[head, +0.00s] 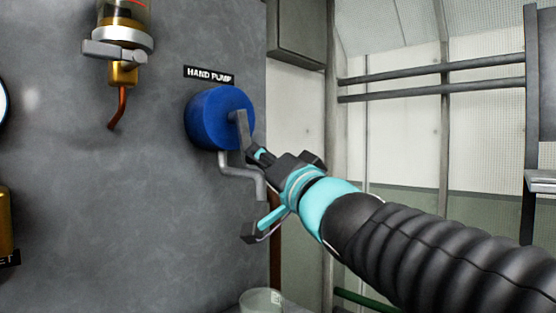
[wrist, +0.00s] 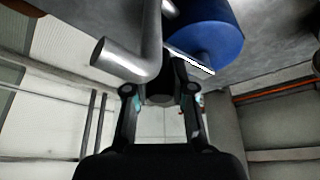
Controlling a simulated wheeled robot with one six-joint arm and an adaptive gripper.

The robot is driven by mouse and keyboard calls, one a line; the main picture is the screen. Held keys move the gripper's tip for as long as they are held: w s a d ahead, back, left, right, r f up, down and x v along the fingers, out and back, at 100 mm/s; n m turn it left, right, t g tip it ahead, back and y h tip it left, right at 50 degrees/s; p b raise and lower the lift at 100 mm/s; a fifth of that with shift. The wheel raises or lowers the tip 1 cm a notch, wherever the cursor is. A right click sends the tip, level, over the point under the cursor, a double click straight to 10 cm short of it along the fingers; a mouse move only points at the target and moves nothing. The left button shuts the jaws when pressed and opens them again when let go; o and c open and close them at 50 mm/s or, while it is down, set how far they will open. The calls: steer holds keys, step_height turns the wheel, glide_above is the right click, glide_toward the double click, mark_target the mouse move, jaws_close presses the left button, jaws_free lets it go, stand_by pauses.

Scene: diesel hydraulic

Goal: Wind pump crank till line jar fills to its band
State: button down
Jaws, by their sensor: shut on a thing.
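The hand pump (head: 220,118) is a blue drum on the grey wall, below a HAND PUMP label. Its grey crank arm (head: 241,130) slants down and right from the drum's face. My gripper (head: 270,158) is shut on the crank's handle at the arm's lower end, which is mostly hidden. In the wrist view, a dark round handle (wrist: 160,92) lies between my two fingers, with the blue drum (wrist: 208,35) just behind. A glass bowl (head: 124,12) with amber fluid and a red mark is cut off at the top left. A clear jar (head: 262,301) shows only its top at the bottom edge.
A bent grey pipe (head: 242,175) runs out below the drum, close to my gripper; it also looms in the wrist view (wrist: 140,62). A grey lever (head: 113,52) and copper tube (head: 120,105) sit under the amber bowl. Rails (head: 440,75) cross the right wall.

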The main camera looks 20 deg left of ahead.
steer(key=c, duration=1)
jaws_free()
steer(key=v, duration=1.2)
